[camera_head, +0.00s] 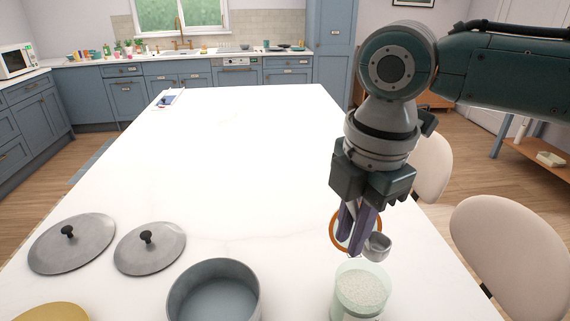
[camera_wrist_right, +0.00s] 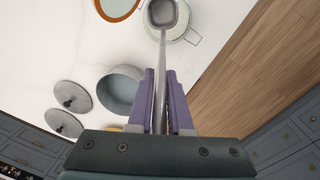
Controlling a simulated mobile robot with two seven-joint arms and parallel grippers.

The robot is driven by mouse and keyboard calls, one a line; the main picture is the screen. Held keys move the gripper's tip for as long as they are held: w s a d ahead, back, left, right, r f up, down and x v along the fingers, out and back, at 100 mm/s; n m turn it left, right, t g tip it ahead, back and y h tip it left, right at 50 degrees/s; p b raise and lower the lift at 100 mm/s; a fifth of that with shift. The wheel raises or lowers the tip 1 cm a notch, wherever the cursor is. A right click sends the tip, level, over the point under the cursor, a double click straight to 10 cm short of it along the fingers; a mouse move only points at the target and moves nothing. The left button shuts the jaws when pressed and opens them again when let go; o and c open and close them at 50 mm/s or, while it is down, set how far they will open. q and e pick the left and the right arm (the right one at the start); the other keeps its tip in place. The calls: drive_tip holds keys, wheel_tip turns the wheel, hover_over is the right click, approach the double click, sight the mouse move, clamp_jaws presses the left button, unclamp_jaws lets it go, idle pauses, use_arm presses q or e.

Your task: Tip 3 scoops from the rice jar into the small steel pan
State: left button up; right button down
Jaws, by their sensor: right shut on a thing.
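The rice jar (camera_head: 361,291) is a pale green, clear-walled open jar near the front edge of the table, with white rice inside. My right gripper (camera_head: 350,242) is shut on a steel scoop (camera_head: 377,246) and holds it just above and behind the jar. In the right wrist view the scoop (camera_wrist_right: 162,14) overlaps the jar (camera_wrist_right: 181,30); I cannot tell whether its bowl holds rice. A grey steel pan (camera_head: 172,295), open, stands left of the jar, and also shows in the right wrist view (camera_wrist_right: 104,92). Its visible inside looks bare. My left gripper is not in view.
Two grey lids with black knobs, one (camera_head: 95,243) and another (camera_head: 165,254), lie left of the pan. A orange-rimmed round disc (camera_head: 335,237) lies behind the jar. A yellow round thing (camera_head: 42,313) is cut off at lower left. The table's middle is clear; chairs (camera_head: 505,250) stand right.

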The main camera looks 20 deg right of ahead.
drive_tip(key=shift+d, duration=0.1)
wheel_tip(320, 180, down, 12)
drive_tip(key=b, duration=0.7)
idle(0.8)
idle(0.6)
drive_tip(key=shift+r, duration=0.15)
